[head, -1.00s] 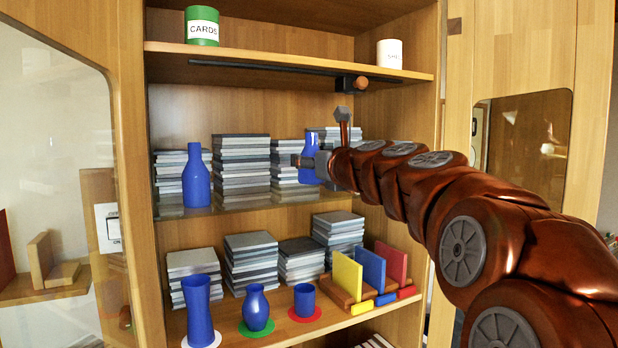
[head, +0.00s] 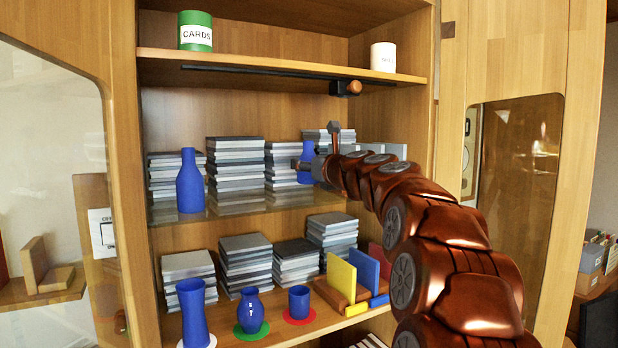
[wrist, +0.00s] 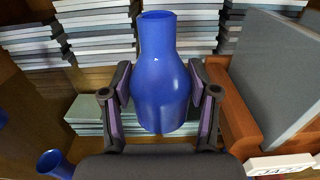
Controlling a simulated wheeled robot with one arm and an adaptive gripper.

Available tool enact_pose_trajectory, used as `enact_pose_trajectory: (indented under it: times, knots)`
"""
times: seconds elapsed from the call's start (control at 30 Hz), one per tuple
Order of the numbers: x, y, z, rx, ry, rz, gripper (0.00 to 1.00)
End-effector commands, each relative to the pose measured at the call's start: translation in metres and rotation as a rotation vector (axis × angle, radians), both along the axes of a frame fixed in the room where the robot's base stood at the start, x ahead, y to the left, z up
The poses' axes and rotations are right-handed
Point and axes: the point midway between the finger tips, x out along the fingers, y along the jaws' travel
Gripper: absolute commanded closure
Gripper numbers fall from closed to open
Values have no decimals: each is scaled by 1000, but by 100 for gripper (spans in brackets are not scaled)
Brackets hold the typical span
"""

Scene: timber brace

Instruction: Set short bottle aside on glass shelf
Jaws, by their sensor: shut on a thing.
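A blue bottle (head: 305,152) is in my gripper at the right part of the glass shelf (head: 232,210), in front of book stacks. In the wrist view the bottle (wrist: 160,70) is upright between the two purple-padded fingers, and my gripper (wrist: 160,95) is shut on its wide body. In the head view my gripper (head: 308,166) covers part of the bottle. I cannot tell whether its base touches the glass. Another blue bottle (head: 190,185), with a long neck, stands at the left of the glass shelf.
Book stacks (head: 235,160) line the back of the glass shelf, with bare glass in front. Below stand a blue tall vase (head: 193,312), round vase (head: 250,308), cup (head: 299,302) and coloured panels (head: 341,278). A dark rail (head: 270,70) runs under the top shelf.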

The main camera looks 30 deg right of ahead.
Motion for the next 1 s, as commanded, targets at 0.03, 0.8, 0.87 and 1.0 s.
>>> enact_pose_trajectory:
  times: [0.03, 0.8, 0.87, 1.0]
  knots:
    - [1, -1, 0, 0, -1, -1, 83]
    - [5, -4, -35, 0, -2, -1, 83]
    - [5, -4, -37, 1, -2, -1, 83]
    - [5, -4, -38, 1, -1, -1, 35]
